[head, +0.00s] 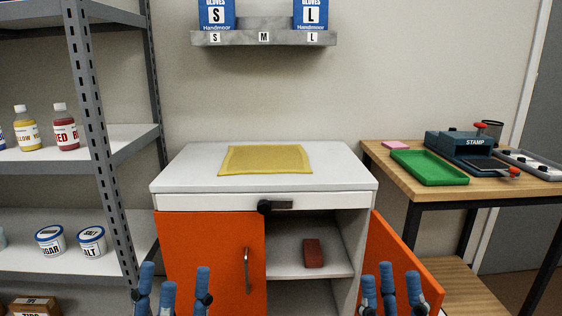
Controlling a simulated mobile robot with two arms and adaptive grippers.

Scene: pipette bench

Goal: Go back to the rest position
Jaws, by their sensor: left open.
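My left gripper (174,285) is at the bottom of the head view, in front of the closed left orange door (205,245) of the white cabinet. Its blue fingers point up and stand apart, with nothing between them. My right gripper (391,285) is at the bottom right of centre, in front of the cabinet's right side and the open right orange door (400,255). Its fingers also stand apart and hold nothing visible. The lower parts of both grippers are cut off by the picture's edge.
The white cabinet (190,172) carries a yellow mat (265,160); a red-brown block (313,253) lies on its inner shelf. A metal rack (130,140) with bottles and tubs stands left. A wooden table (430,200) with a green tray (428,167) and stamp device (470,147) stands right.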

